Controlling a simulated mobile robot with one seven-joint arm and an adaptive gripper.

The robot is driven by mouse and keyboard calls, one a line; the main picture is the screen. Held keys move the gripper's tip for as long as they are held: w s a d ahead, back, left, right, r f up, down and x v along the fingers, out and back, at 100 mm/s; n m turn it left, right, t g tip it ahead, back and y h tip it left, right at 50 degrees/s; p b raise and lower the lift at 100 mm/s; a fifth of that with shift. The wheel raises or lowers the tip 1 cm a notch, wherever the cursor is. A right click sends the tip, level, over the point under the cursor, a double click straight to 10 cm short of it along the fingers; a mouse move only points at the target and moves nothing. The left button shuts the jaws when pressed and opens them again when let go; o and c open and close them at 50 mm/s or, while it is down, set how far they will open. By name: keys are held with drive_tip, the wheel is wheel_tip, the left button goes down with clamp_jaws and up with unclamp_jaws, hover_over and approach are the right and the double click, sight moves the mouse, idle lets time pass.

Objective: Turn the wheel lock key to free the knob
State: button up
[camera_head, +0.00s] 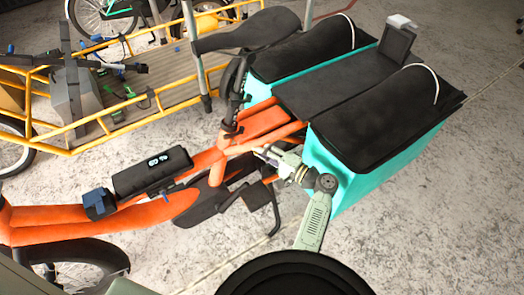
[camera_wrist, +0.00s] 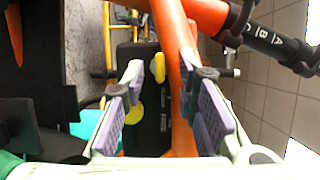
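In the wrist view, a dark lock panel (camera_wrist: 150,138) with pale lettering that seems to include FREE lies beyond my gripper (camera_wrist: 162,72). An elongated yellow piece (camera_wrist: 160,68) stands out between the fingertips. A rounder yellow piece (camera_wrist: 134,115) shows lower left, close to the left finger. One is likely the key and the other the knob; I cannot tell which for certain. My gripper's purple-padded fingers are apart, with nothing visibly held. In the head view my gripper (camera_head: 263,153) is beside the orange bike frame (camera_head: 205,160); the lock is hidden there.
Teal panniers with black covers (camera_head: 385,110) stand close to the right of my gripper. The orange tube (camera_wrist: 175,40) passes close to the right finger. A black bar marked with letters (camera_wrist: 265,38) is at upper right. Open concrete floor (camera_head: 420,230) lies lower right.

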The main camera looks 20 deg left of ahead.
drive_tip(key=v, duration=1.2)
idle(0.3)
